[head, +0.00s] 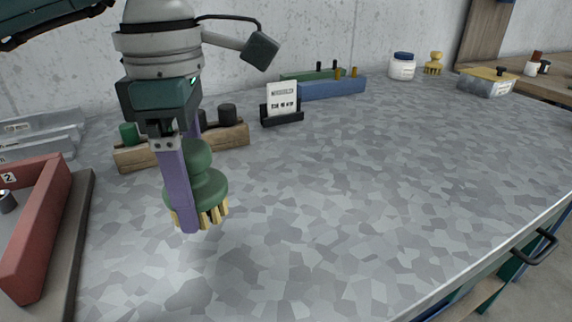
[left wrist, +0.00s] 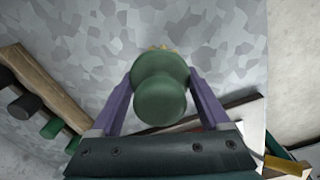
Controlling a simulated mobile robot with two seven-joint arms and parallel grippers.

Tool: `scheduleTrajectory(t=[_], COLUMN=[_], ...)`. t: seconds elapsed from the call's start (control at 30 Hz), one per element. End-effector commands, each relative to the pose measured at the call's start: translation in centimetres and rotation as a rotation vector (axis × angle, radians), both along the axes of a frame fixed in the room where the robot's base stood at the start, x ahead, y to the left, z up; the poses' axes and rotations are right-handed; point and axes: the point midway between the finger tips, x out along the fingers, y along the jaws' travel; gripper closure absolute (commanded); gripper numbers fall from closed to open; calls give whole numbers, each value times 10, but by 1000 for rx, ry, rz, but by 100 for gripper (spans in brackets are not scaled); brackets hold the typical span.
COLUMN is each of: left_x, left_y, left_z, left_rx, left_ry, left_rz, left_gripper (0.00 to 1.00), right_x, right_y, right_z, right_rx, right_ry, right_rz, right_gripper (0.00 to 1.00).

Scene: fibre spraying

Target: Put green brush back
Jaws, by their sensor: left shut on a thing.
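My left gripper (head: 186,205) is shut on the green brush (head: 211,188), with its purple fingers on either side of the green knob. The brush is upright, with its pale yellow bristles pointing down. It appears to be held over the grey mottled tabletop; I cannot tell whether the bristles touch it. In the left wrist view the green brush (left wrist: 160,88) sits between the two purple fingers of the gripper (left wrist: 160,85). A wooden rack (head: 135,158) with dark and green knobs stands behind the gripper, partly hidden by it. My right gripper is not in view.
A red tray (head: 45,235) lies at the left. A card stand (head: 283,118) and blue and green blocks (head: 335,89) stand at the back. A white jar (head: 402,68), a yellow brush (head: 434,63) and a metal box (head: 486,84) are at the back right. The table's middle is clear.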

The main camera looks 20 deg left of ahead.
Motion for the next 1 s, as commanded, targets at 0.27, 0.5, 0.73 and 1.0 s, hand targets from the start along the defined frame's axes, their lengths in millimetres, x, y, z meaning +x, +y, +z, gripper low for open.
scheduleTrajectory(t=[0.27, 0.5, 0.73, 1.0], left_x=[-1, 0, 0, 0], left_y=[0, 0, 0, 0], left_z=[-29, -48, -52, -51], left_rx=[-1, 1, 1, 0], left_ry=[4, -1, -1, 0], left_rz=[1, 0, 0, 0], left_gripper=[65, 65, 65, 0], right_x=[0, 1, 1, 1], right_y=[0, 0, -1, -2], right_z=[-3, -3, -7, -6], right_rx=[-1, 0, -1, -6], right_ry=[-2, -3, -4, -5], right_rz=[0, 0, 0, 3], right_gripper=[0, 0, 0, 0])
